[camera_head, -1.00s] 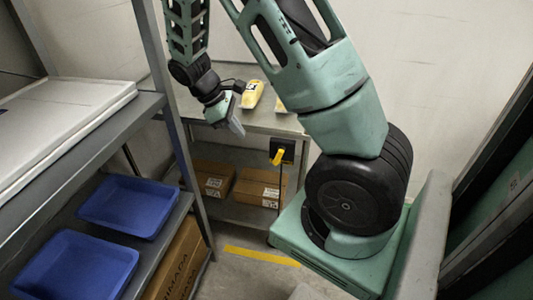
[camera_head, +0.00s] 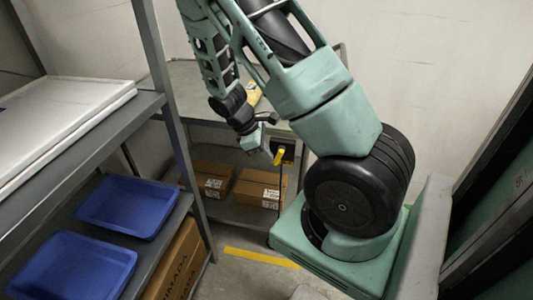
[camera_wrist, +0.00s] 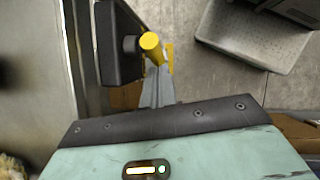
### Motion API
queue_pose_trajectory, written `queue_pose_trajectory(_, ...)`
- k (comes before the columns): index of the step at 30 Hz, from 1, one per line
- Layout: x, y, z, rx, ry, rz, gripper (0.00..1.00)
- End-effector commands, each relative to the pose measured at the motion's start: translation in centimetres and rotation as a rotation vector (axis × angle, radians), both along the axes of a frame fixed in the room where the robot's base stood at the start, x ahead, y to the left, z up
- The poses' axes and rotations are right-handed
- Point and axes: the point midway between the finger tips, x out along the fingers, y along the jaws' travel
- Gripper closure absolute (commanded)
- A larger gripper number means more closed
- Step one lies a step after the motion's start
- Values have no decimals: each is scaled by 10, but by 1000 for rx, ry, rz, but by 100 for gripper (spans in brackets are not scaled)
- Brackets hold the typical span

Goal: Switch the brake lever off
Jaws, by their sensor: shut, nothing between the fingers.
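The brake lever has a yellow handle (camera_head: 278,156) on a black box (camera_head: 289,149) at the front edge of the grey bench. The handle slants down and left in the head view. My gripper (camera_head: 266,152) is just left of the handle, with its fingers shut and empty. In the wrist view, the yellow handle (camera_wrist: 151,43) shows end-on beside the black box (camera_wrist: 120,45). My fingertips (camera_wrist: 157,82) reach up to the handle and overlap it in the picture. I cannot tell whether they touch it.
The bench top (camera_head: 197,88) carries a yellow pack (camera_head: 253,95), partly behind my arm. Cardboard boxes (camera_head: 258,187) sit on the shelf below. A grey rack (camera_head: 172,110) with blue trays (camera_head: 128,205) stands at left. Yellow tape (camera_head: 260,256) marks the floor.

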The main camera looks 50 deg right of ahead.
Motion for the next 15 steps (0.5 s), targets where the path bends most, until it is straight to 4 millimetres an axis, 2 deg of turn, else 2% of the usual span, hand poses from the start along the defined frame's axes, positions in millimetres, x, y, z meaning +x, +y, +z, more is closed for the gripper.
queue_pose_trajectory(15,0,0,-1,-13,31,1,100)
